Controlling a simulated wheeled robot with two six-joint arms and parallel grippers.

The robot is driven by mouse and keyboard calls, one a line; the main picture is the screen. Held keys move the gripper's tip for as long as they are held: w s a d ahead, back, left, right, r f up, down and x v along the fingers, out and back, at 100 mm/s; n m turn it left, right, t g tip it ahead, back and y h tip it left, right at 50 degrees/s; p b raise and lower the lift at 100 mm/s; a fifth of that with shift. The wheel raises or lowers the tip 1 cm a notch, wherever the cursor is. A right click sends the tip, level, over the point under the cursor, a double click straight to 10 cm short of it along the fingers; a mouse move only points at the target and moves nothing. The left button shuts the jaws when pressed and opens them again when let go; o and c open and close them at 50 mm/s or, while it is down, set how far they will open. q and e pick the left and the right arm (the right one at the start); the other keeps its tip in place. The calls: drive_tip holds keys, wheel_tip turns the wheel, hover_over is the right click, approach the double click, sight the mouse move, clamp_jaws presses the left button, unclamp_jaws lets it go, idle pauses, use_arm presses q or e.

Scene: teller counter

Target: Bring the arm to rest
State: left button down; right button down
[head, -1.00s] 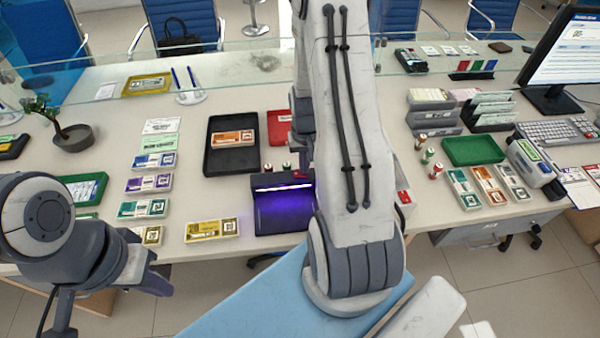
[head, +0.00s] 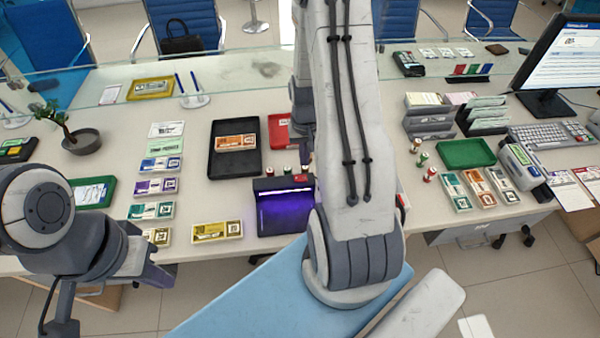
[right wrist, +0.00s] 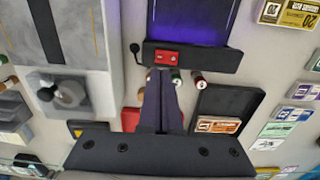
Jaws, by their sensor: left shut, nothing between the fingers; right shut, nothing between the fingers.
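My right arm (head: 350,120) reaches up the middle of the head view over the counter. My left arm (head: 45,215) is folded at the lower left of the head view. My left gripper (head: 158,277) is shut and empty, low beside the counter's front edge.
The purple-lit device (head: 284,208) stands at the counter's front. Behind it are a black tray (head: 222,165) with an orange bundle, and a red tray (head: 279,131). Banknote bundles lie to the left. A green tray (head: 466,153) and monitor (head: 560,60) stand right.

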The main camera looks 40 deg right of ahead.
use_arm(q)
drive_tip(key=shift+r, duration=0.25)
use_arm(e)
drive_tip(key=shift+r, duration=0.3)
